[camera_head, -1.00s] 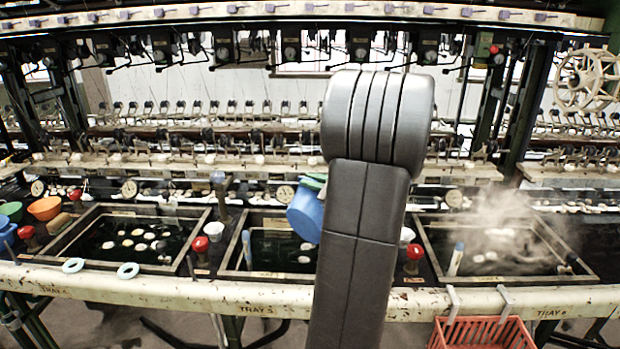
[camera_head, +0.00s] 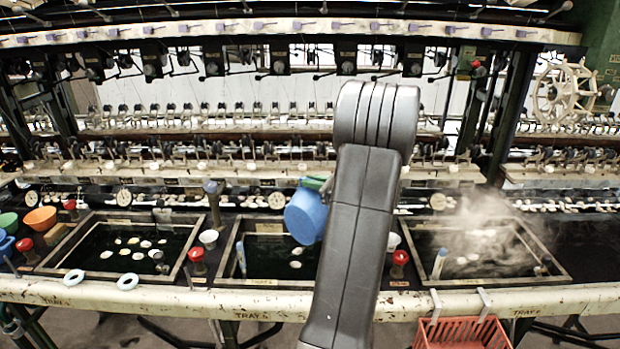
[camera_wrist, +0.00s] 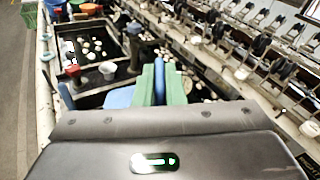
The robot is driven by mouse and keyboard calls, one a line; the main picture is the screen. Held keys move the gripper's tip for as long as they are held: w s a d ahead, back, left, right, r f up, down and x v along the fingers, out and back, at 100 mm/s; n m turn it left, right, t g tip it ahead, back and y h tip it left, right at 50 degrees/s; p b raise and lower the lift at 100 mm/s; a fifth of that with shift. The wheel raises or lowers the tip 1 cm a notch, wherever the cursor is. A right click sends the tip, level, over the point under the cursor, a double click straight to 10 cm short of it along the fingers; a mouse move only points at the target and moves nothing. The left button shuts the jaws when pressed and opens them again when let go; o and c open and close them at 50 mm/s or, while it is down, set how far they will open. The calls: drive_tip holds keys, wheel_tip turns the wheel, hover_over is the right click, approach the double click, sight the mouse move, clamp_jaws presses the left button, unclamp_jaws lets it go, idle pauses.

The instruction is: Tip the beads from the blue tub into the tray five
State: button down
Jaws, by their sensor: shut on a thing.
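The blue tub (camera_head: 305,216) hangs tilted above tray five (camera_head: 228,262), the middle dark basin, labelled on the front rail. My gripper (camera_head: 318,183) is shut on the tub at its upper edge; its green fingers show just above the tub, partly behind my grey arm. The beads are not visible; the tub's inside is turned away. Several pale pieces (camera_head: 297,257) lie in tray five's dark water. My arm hides the tray's right part.
A basin (camera_head: 125,247) with pale pieces lies to the left; a steaming basin (camera_head: 480,251) lies to the right. Red knobs (camera_head: 196,254) and a white cup (camera_head: 208,238) stand between basins. A red basket (camera_head: 462,332) hangs at the front rail. Reeling machinery rises behind.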

drive_tip(key=w+d+m+g+p, duration=0.1)
drive_tip(key=w+d+m+p, duration=0.2)
drive_tip(key=w+p, duration=0.3)
drive_tip(key=shift+w+d+r+m, duration=0.15)
drive_tip(key=shift+w+d+m, duration=0.25)
drive_tip(key=shift+w+d, duration=0.25)
idle(1.3)
